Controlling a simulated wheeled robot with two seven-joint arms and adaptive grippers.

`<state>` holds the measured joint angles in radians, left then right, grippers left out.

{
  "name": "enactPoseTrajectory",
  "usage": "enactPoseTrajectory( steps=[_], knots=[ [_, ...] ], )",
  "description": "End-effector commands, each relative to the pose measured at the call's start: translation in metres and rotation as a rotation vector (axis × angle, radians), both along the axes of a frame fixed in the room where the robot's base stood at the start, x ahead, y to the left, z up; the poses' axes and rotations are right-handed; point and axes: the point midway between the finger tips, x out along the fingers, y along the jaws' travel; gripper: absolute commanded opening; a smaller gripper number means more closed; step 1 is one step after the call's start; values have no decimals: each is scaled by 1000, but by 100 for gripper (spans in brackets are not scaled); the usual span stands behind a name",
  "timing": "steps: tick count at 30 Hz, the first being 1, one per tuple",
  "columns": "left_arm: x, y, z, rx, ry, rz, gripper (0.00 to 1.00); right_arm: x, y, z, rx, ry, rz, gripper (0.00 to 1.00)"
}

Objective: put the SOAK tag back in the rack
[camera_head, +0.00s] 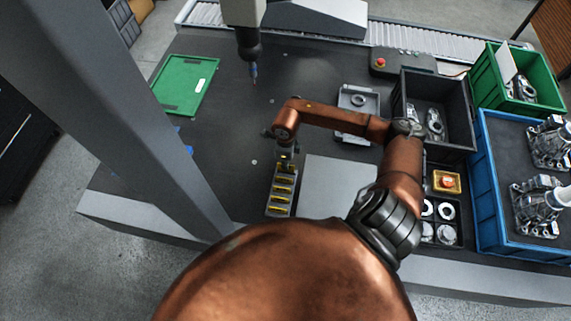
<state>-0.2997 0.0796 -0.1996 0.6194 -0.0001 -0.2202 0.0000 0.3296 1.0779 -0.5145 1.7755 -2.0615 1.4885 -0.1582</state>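A narrow grey rack (270,205) with several yellow tags (281,189) in a row stands near the front of the dark table. The lettering on the tags is too small to read, so I cannot tell which is the SOAK tag. My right gripper (286,160) points down at the far end of the rack, very close to it or over it. Its fingers are small and partly hidden by the wrist, and I cannot tell whether they hold a tag. My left gripper is not in view.
A probe (253,72) hangs over the table behind. A grey fixture (359,101), black bin (440,128), blue crate (484,190) and green crate (487,80) fill the right.

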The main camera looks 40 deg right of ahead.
Motion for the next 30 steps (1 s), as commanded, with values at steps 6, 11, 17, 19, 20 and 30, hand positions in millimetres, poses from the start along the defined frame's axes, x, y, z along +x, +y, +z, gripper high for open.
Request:
enactPoseTrajectory(
  steps=[6,11,17,19,20,30],
  knots=[
    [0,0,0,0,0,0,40,0,0,1,0,-1,0,0],
    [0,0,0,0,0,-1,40,0,0,0,0,-1,0,0],
    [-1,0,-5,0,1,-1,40,1,0,-5,-1,-1,0,0],
    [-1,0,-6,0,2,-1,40,1,-1,-7,-1,-1,0,0],
    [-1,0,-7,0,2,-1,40,1,-1,-7,-1,-1,0,0],
    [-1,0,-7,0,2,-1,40,1,-1,-7,0,-1,0,0]
  ],
)
